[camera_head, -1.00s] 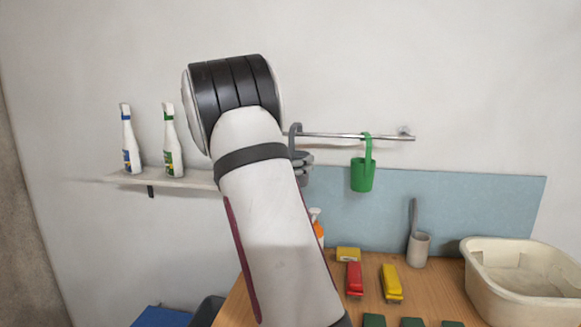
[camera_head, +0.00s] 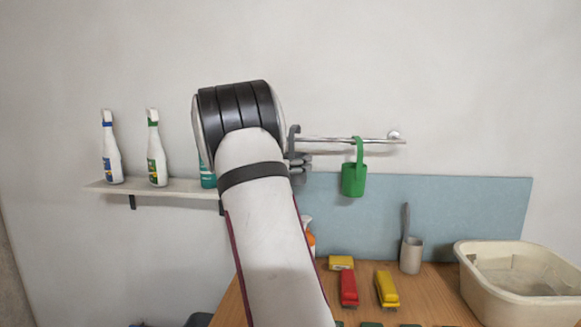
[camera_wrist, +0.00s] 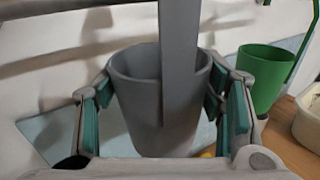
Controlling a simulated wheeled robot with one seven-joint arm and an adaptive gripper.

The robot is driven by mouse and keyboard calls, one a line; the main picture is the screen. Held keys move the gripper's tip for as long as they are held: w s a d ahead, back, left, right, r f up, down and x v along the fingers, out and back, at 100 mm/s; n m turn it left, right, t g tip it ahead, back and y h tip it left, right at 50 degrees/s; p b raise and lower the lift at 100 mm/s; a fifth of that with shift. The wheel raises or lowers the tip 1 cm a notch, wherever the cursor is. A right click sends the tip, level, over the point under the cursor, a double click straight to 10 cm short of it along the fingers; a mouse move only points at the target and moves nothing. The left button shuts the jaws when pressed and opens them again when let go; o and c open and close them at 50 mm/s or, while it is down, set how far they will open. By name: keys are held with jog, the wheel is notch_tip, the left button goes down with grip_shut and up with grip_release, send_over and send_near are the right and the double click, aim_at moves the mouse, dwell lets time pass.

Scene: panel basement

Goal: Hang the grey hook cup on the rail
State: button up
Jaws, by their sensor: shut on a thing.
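The grey hook cup (camera_wrist: 160,95) is in my gripper in the wrist view, upright, with its flat strap rising in front of the cup. My gripper (camera_wrist: 162,115) is shut on the cup, green-padded fingers on both sides. In the head view my arm hides most of the cup; its hook (camera_head: 294,133) shows beside my gripper fingers (camera_head: 300,163), at the left visible end of the rail (camera_head: 325,140). I cannot tell whether the hook touches or is over the rail.
A green hook cup (camera_head: 354,180) hangs on the rail to the right; it also shows in the wrist view (camera_wrist: 262,75). A shelf (camera_head: 165,188) with bottles is left. The table (camera_head: 325,285) below holds red and yellow things, a pale grey cup (camera_head: 411,257) and a cream basin (camera_head: 520,290).

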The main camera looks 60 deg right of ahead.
jog(key=shift+d+f, duration=0.25)
jog(key=shift+f+b, duration=0.45)
jog(key=shift+f, duration=0.7)
jog(key=o, duration=1.2)
jog(key=shift+o, duration=0.2)
jog(key=a, duration=1.2)
jog(key=shift+w, duration=0.2)
